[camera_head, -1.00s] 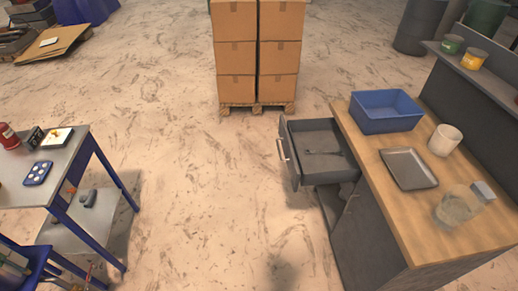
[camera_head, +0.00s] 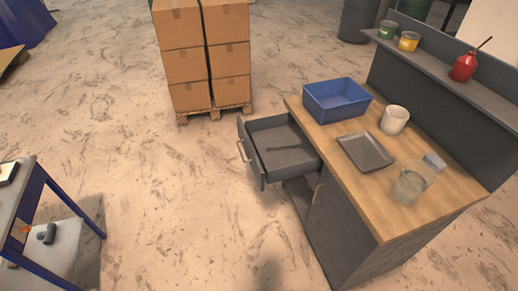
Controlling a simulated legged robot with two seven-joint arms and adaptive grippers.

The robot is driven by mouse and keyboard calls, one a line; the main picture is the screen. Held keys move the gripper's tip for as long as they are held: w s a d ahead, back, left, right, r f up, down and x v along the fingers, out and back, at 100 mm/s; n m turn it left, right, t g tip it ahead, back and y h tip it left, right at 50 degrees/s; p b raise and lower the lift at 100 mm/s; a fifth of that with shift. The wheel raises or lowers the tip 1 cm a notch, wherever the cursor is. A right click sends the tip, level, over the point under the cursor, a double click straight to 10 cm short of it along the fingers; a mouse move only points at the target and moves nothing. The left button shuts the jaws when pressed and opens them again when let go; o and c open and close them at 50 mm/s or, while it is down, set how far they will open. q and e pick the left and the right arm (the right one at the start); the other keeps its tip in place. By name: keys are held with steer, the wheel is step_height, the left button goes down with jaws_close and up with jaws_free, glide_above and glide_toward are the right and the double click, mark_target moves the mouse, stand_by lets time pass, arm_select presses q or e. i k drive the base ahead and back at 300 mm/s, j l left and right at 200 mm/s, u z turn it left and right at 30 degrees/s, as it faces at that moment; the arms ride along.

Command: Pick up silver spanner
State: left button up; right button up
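The spanner (camera_head: 284,149) lies in the open drawer (camera_head: 262,163) of the grey workbench. It looks like a thin, dark grey bar at this distance. The drawer is pulled out to the left, with its handle (camera_head: 241,151) on the front. Neither of my grippers shows in the head view.
The wooden benchtop (camera_head: 370,185) holds a blue bin (camera_head: 336,100), a grey tray (camera_head: 366,151), a white cup (camera_head: 395,120) and a clear jar (camera_head: 409,186). Stacked boxes (camera_head: 207,55) stand behind. A blue-legged table (camera_head: 45,215) is at left. Floor (camera_head: 170,200) between is clear.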

mark_target(298, 147)
steer(key=z, duration=1.1)
steer(key=i+j+z, duration=0.15)
steer(key=j+z, duration=0.75)
steer(key=j, duration=0.25)
steer(key=j+z, duration=0.4)
steer(key=j, duration=0.2)
steer(key=k+j+z, duration=0.15)
steer(key=j+z, duration=0.3)
steer(key=k+j, duration=0.05)
steer(key=j, duration=0.05)
